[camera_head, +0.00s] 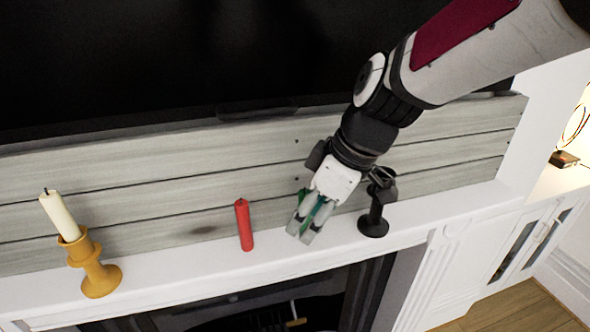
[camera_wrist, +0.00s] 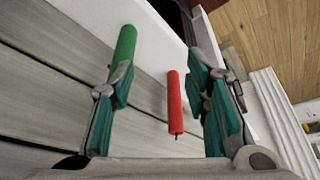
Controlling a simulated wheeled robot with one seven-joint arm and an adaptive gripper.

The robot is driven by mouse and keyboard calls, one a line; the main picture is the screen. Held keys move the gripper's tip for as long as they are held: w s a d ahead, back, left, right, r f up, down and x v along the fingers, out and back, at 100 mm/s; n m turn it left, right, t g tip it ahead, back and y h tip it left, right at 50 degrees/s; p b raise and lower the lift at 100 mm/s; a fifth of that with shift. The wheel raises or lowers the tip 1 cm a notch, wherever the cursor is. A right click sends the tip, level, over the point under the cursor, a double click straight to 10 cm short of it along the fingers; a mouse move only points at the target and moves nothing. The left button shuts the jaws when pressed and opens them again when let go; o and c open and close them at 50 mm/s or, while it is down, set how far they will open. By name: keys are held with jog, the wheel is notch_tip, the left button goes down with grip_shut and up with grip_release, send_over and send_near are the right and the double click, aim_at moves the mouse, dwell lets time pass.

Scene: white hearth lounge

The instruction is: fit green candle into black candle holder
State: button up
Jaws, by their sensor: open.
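The green candle (camera_wrist: 125,46) shows in the wrist view beyond my left-hand finger, which hides its lower part in the picture. My gripper (camera_head: 302,232) is open low over the mantel, and its fingers with teal pads also show in the wrist view (camera_wrist: 160,68). In the head view green shows between and beside the fingers; I cannot tell candle from pads there. The black candle holder (camera_head: 374,221) stands upright on the mantel just right of my gripper, its upper part close to my wrist. No candle shows in it.
A red candle (camera_head: 244,225) stands on the white mantel (camera_head: 185,269) left of my gripper; it also shows in the wrist view (camera_wrist: 174,100). A yellow holder (camera_head: 97,272) with a cream candle (camera_head: 60,216) stands far left. Grey planks (camera_head: 150,190) rise behind.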

jog(key=shift+x, duration=1.5)
jog(key=shift+r, duration=0.1)
jog(key=shift+c, duration=0.6)
grip_shut()
jog(key=shift+o, duration=0.6)
grip_release()
jog(key=shift+d, duration=0.1)
